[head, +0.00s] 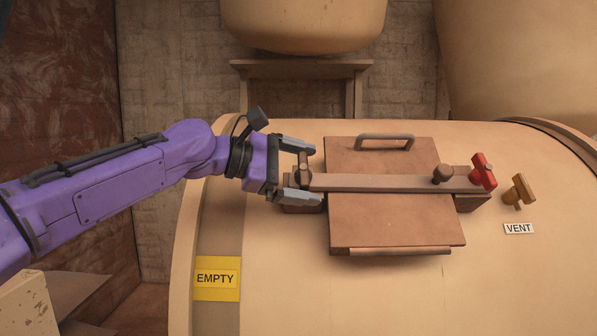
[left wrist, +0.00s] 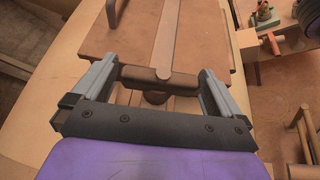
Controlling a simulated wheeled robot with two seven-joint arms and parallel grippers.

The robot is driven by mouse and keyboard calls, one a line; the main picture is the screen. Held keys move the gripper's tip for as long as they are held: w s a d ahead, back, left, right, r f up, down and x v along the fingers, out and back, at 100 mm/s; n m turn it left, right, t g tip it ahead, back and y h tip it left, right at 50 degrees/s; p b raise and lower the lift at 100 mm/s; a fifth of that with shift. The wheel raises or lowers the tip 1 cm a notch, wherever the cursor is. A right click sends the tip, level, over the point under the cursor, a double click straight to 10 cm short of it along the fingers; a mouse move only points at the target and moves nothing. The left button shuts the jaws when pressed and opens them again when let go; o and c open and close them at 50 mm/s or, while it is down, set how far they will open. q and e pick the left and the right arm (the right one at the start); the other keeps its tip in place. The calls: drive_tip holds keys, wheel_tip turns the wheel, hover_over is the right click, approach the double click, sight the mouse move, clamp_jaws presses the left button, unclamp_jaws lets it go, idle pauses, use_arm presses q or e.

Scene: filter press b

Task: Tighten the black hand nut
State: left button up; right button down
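A dark brown-black hand nut (head: 304,171), shaped like a crossbar, stands at the left end of a flat clamp bar (head: 385,183) across a square hatch lid (head: 385,222). In the left wrist view the hand nut (left wrist: 158,80) lies crosswise between my fingers, with a dark round part below it. My left gripper (head: 299,171) reaches in from the left, its fingers wide apart, one beside each end of the nut. The gaps at the nut's ends are small, and I cannot tell whether the fingers touch it. My right gripper is not in view.
A dark round knob (head: 442,174) sits on the bar toward its right end, near a red handle (head: 483,172). A yellow-brown valve handle (head: 519,192) stands above the VENT label (head: 519,229). The lid has a grab handle (head: 385,139). A yellow EMPTY sign (head: 217,279) is at lower left.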

use_arm(q)
drive_tip(key=shift+a, duration=0.15)
drive_tip(key=b+v, duration=0.2)
drive_tip(key=v, duration=0.8)
drive_tip(key=shift+s, duration=0.1)
drive_tip(key=shift+a, duration=0.1)
